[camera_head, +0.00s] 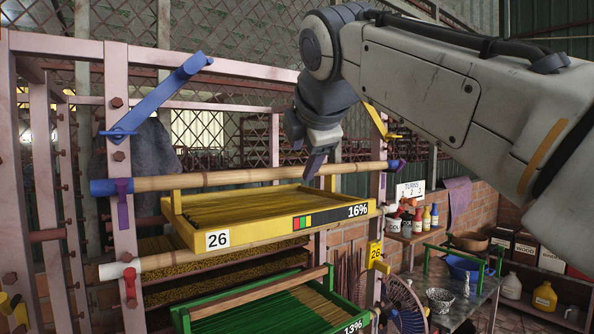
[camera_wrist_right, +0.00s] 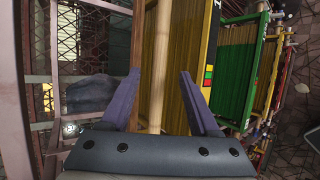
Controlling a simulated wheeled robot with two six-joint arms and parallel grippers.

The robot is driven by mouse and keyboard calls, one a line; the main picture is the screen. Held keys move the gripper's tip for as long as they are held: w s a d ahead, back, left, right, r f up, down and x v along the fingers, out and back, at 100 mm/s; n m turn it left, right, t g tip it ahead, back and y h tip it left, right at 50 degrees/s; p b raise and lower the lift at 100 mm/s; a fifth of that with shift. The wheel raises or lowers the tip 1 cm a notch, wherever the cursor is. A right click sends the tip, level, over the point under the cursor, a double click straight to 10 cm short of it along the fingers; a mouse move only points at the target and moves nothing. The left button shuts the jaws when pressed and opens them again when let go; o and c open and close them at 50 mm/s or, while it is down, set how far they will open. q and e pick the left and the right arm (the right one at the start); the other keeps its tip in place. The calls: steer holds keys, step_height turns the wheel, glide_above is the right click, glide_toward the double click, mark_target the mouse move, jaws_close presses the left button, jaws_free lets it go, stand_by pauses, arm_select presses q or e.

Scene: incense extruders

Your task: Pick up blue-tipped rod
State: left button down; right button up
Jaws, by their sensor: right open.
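The blue-tipped rod (camera_head: 225,180) is a pale bamboo pole lying nearly level across the front of the pink rack, with a blue sleeve at each end. It passes just above the yellow tray (camera_head: 190,241). My right gripper (camera_head: 314,163) is at the rod's right half, with its fingers pointing down. In the right wrist view the rod (camera_wrist_right: 160,50) runs between the two open purple fingers (camera_wrist_right: 160,85), with a gap on both sides. Whether a finger touches it cannot be told. My left gripper is not in view.
The yellow tray of sticks, marked 26 and 16%, lies under the rod. A white-ended rod (camera_head: 190,259) and a green tray (camera_head: 270,308) are lower. A blue lever (camera_head: 158,97) stands on the left post. A bench (camera_head: 480,290) with bottles and bowls is at right.

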mark_target(300, 169)
steer(key=p+x, duration=0.1)
steer(key=x, duration=0.3)
steer(key=shift+w, duration=0.2)
jaws_close()
stand_by(1.2)
